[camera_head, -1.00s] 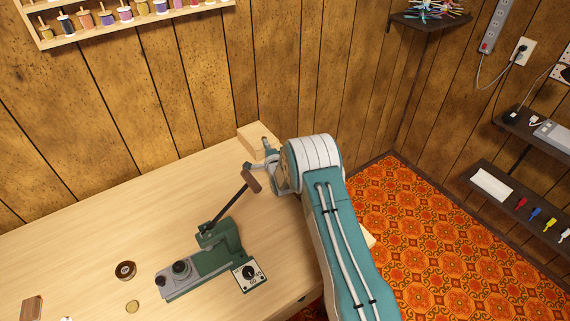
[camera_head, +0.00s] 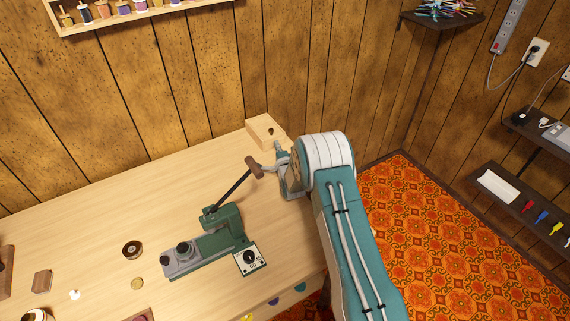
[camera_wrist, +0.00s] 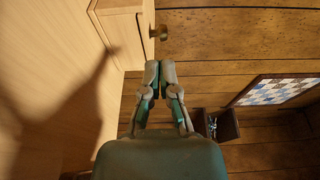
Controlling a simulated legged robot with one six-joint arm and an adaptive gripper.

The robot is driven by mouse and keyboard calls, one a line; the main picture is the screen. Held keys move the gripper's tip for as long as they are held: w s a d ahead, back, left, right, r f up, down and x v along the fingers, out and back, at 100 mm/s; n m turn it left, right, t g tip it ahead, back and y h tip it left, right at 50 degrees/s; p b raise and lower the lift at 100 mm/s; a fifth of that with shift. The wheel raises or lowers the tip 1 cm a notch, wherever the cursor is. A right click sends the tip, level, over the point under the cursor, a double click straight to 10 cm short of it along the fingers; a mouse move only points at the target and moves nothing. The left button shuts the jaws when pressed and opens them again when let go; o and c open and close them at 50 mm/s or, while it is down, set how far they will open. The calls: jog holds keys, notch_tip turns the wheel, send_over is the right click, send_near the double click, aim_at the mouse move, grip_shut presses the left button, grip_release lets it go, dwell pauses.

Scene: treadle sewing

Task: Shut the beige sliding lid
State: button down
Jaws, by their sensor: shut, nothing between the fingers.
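A pale beige wooden box (camera_head: 260,131) stands at the back right corner of the table, with a small dark knob (camera_head: 271,131) on it. In the wrist view the box (camera_wrist: 120,32) is at the top, and a brass knob (camera_wrist: 158,33) sticks out from its beige panel (camera_wrist: 145,25), which seems to be the sliding lid. How far the lid is open I cannot tell. My gripper (camera_wrist: 160,66) is shut and empty, its tips just below the knob in the picture and seemingly apart from it. In the head view my gripper (camera_head: 280,150) is beside the box, partly hidden by my arm.
A green crank-handled machine (camera_head: 215,243) stands on the table (camera_head: 120,210) left of my arm. A dial plate (camera_head: 250,259) and a dark round tin (camera_head: 132,249) are near it. A panelled wall (camera_head: 170,90) rises behind the table. A dark open box (camera_wrist: 222,124) shows in the wrist view.

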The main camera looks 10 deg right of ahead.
jog(key=s, duration=0.5)
jog(key=s+d, duration=0.1)
jog(key=s, duration=0.1)
jog(key=shift+s, duration=0.35)
jog(key=shift+s+a, duration=0.1)
jog(key=shift+s, duration=0.2)
